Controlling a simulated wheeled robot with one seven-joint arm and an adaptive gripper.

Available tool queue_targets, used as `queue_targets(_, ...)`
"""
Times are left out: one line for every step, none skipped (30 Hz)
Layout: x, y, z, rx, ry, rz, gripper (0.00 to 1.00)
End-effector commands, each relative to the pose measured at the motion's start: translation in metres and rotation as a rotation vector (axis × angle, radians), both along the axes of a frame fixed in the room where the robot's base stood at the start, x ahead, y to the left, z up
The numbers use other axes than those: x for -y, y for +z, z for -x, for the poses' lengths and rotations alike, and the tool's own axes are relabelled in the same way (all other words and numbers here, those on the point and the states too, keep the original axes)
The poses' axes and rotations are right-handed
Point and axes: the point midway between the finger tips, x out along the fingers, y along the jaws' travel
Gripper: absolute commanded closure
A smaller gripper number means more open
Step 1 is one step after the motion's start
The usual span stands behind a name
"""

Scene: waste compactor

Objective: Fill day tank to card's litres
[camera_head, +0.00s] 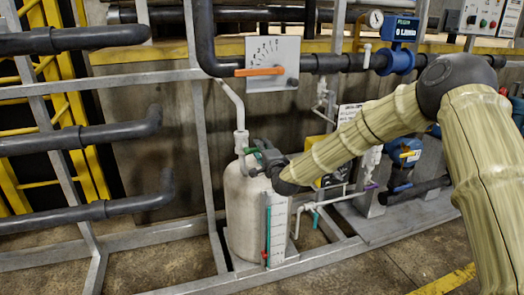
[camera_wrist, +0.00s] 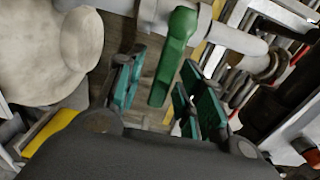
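The white day tank (camera_head: 243,210) stands on the floor frame. A pale scale (camera_head: 279,228) with a green strip beside it is on its front. A white pipe (camera_head: 236,104) runs down into its top. A green valve handle (camera_wrist: 178,48) is on a pale pipe in the wrist view, its free end pointing down between my fingers. My gripper (camera_wrist: 160,95) is open, with teal pads on both sides of the handle; I cannot tell whether they touch it. In the head view my gripper (camera_head: 258,160) is at the tank's top. A small white card (camera_head: 349,113) is unreadable.
An orange lever (camera_head: 259,71) lies horizontal on a grey marked plate (camera_head: 287,51). A blue meter (camera_head: 404,30) and a round gauge (camera_head: 376,19) are on the upper pipe. Dark pipes and grey frame posts (camera_head: 205,150) crowd the left. The floor (camera_head: 400,262) in front is clear.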

Motion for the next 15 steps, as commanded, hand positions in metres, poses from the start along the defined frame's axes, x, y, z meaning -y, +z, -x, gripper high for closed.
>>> queue_targets(0.001,0.0,0.003,0.0,0.0,-0.001,0.62)
queue_targets(0.002,0.0,0.005,0.0,0.0,-0.001,0.62)
queue_targets(0.004,0.001,0.009,0.001,-0.001,-0.001,0.62)
queue_targets(0.005,0.001,0.012,0.0,-0.001,-0.001,0.62)
queue_targets(0.006,0.001,0.017,-0.002,0.0,-0.002,0.62)
queue_targets(0.008,0.001,0.022,-0.002,0.0,-0.002,0.62)
queue_targets(0.01,0.0,0.028,-0.002,0.0,-0.003,0.62)
queue_targets(0.012,0.0,0.033,-0.002,-0.001,-0.003,0.62)
queue_targets(0.014,0.0,0.04,-0.003,0.0,-0.002,0.62)
queue_targets(0.015,0.0,0.045,-0.002,0.0,-0.003,0.62)
queue_targets(0.017,0.0,0.051,-0.002,0.0,-0.003,0.62)
queue_targets(0.02,0.001,0.058,-0.002,-0.001,-0.003,0.62)
queue_targets(0.021,0.0,0.063,-0.002,0.0,-0.003,0.62)
queue_targets(0.023,0.0,0.068,-0.002,0.0,-0.003,0.62)
queue_targets(0.025,0.0,0.075,-0.002,0.0,-0.002,0.62)
